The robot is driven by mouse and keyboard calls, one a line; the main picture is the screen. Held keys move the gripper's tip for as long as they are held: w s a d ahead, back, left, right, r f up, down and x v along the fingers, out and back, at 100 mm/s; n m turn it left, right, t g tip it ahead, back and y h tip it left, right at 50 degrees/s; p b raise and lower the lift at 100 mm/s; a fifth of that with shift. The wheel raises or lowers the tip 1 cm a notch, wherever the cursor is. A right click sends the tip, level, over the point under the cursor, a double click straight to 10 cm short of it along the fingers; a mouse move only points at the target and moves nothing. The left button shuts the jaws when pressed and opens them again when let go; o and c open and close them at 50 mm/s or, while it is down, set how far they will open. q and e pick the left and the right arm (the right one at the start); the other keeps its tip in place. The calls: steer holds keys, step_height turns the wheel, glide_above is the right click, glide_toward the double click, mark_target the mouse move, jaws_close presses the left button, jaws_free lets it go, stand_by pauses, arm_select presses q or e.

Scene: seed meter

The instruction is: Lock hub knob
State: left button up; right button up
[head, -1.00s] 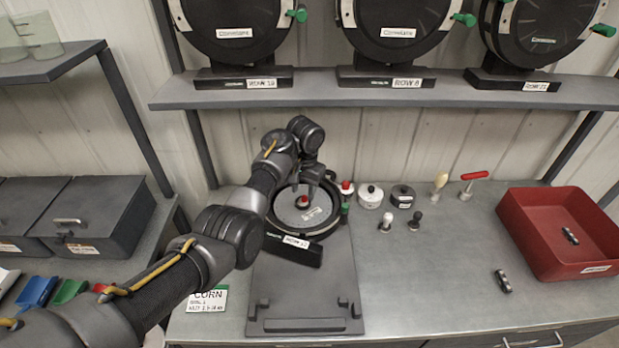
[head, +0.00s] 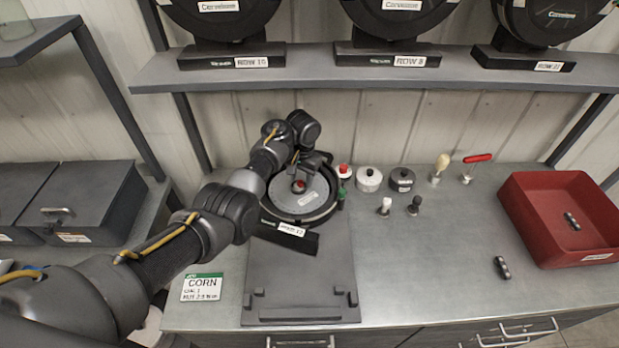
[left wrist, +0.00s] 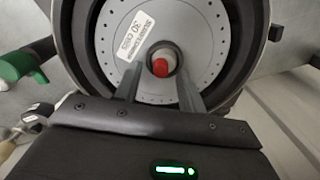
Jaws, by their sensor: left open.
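The hub knob (head: 299,186) is red and sits at the middle of a grey seed disc (head: 312,200) inside an open black round meter on the bench. In the left wrist view the knob (left wrist: 160,67) shows its red top on a pale collar, with the disc (left wrist: 120,72) around it. My left gripper (head: 302,174) is open over the disc. In the left wrist view its two fingers (left wrist: 160,90) stand on either side of the knob, apart from each other; whether they touch it I cannot tell. My right gripper is not in view.
A grey stand plate (head: 300,275) lies before the meter. To its right are a red-topped piece (head: 343,171), white (head: 368,181) and black (head: 402,180) round pots, small knobs and tools. A red bin (head: 520,205) stands far right. A shelf (head: 390,75) with closed meters hangs above.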

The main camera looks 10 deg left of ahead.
arm_select(q)
steer(key=shift+s+f, duration=0.15)
steer(key=shift+f, duration=0.15)
jaws_close()
